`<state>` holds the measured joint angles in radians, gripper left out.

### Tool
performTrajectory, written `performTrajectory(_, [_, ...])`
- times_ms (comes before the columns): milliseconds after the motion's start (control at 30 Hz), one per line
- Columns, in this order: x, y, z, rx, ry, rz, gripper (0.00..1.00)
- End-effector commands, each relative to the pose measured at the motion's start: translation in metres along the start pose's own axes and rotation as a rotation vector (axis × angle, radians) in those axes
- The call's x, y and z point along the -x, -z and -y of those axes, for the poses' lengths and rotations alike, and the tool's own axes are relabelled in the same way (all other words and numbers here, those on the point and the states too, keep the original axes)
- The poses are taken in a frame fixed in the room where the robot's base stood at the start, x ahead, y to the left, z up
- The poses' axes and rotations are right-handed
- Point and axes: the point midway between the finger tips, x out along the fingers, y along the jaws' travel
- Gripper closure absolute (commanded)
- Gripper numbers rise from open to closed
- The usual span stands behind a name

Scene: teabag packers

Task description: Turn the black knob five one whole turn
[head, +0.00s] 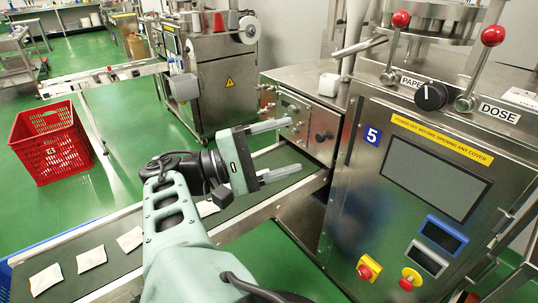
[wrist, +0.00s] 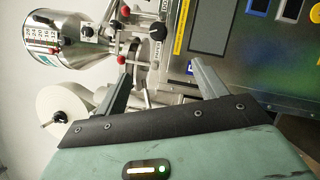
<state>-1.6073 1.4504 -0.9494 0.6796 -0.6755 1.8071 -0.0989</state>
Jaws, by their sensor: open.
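The black knob (head: 431,96) is round with a white pointer line. It sits on the upper front of the steel machine marked with a blue 5 sign (head: 372,135), between the PAPER and DOSE labels. The pointer stands about upright, tilted slightly left. My gripper (head: 275,150) is open and empty, its two grey fingers apart, left of the machine and well short of the knob. In the wrist view my gripper (wrist: 160,78) shows both fingers spread, with the machine beyond them. The knob (wrist: 159,31) appears small there, past the fingers.
Red-balled levers (head: 401,19) (head: 492,36) flank the knob. A screen (head: 436,184) and red-and-yellow buttons (head: 368,268) lie below it. A conveyor (head: 140,266) with several teabags runs under my arm. A red crate (head: 50,145) stands on the green floor at left.

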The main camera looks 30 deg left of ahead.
Motion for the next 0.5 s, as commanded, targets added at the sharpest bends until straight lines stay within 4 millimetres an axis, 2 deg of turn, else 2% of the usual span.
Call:
performTrajectory(200, [0.017,0.001,0.0,-0.001,-0.001,0.0,0.29])
performTrajectory(500, [0.022,0.0,0.0,0.0,0.0,0.002,0.29])
